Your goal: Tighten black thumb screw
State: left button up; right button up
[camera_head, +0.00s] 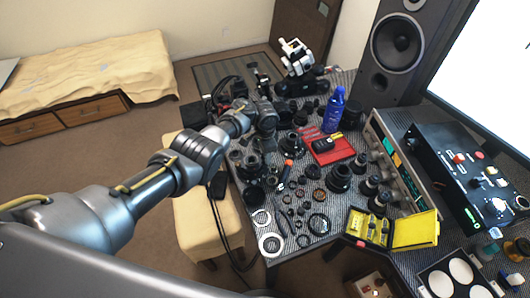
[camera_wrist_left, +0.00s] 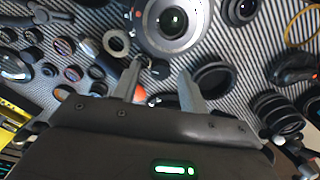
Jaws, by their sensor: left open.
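My left gripper (camera_head: 266,126) reaches in from the left over the far left part of the crowded table. In the left wrist view its two grey fingers (camera_wrist_left: 161,72) are apart, with nothing clamped between them. A small black knob-like part (camera_wrist_left: 159,70) shows between the fingertips and may be the black thumb screw; I cannot tell for sure. Just beyond it is a large lens (camera_wrist_left: 172,22) with a silver-grey front ring. I cannot tell whether the fingers touch the part. The right gripper is not in view.
Lens parts and rings crowd the striped table. A red tray (camera_head: 345,152), blue bottle (camera_head: 333,112) and open yellow case (camera_head: 414,230) stand to the right. A black speaker (camera_head: 393,55) and a control box (camera_head: 450,170) stand beyond. A cream stool (camera_head: 195,215) is beside the table.

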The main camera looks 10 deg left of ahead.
pick_arm(q)
notch_tip(320, 180, up, 11)
jog(key=p, duration=0.3)
jog(key=shift+p, duration=0.35)
jog(key=shift+f, duration=0.2)
